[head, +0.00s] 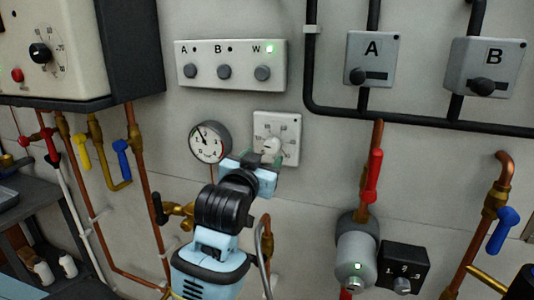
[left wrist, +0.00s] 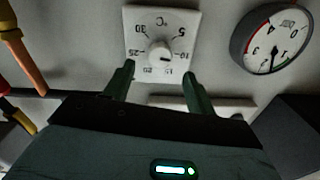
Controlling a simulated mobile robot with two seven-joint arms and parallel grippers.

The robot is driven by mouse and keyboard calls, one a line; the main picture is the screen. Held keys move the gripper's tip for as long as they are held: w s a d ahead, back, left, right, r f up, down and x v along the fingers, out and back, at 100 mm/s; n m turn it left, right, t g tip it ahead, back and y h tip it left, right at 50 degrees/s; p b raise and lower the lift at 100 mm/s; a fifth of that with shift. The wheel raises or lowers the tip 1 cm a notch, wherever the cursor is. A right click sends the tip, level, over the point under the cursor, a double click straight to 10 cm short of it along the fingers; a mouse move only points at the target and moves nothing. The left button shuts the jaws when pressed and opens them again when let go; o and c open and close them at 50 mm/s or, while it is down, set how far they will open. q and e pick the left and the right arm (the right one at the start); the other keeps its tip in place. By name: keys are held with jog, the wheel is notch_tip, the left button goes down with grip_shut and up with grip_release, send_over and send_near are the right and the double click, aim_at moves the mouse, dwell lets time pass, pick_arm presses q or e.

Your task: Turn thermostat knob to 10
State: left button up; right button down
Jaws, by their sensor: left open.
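The thermostat (head: 288,126) is a white square plate on the wall, right of a round gauge. Its round pale knob (head: 271,146) is partly behind my left gripper (head: 254,163) in the head view. In the left wrist view the thermostat plate (left wrist: 190,17) appears upside down, with a °C scale from 5 to 30 around the knob (left wrist: 160,53). I cannot tell exactly where the knob points. My left gripper (left wrist: 158,74) is open, with its fingertips apart on either side below the knob in that view. No contact with the knob is visible.
The round gauge (head: 209,142) is close left of the gripper. A panel with several buttons (head: 231,65) is above. A red-handled valve (head: 373,175) and copper pipes stand right. A boiler box (head: 52,40) with its own dial is at upper left.

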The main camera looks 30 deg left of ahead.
pick_arm(q)
jog(key=shift+v, duration=1.15)
jog(key=s+d+f+m+g+h, duration=0.2)
jog(key=d+f, duration=0.1)
jog(key=f, duration=1.1)
jog(key=s+d+f+m+g+h, duration=0.1)
jog(key=s+d+f+g+h, duration=0.15)
jog(key=f, duration=1.15)
jog(key=s+d+f+g+h, duration=0.1)
jog(key=s+d+f, duration=0.2)
jog(key=s+f, duration=0.8)
jog(key=s+d+f+g, duration=0.2)
jog(key=s+d+f, duration=0.1)
jog(key=s+f, duration=0.7)
jog(key=shift+s+d+f+h, duration=0.35)
jog(key=shift+s+f, duration=0.05)
jog(key=shift+s, duration=0.7)
jog(key=shift+c, duration=0.5)
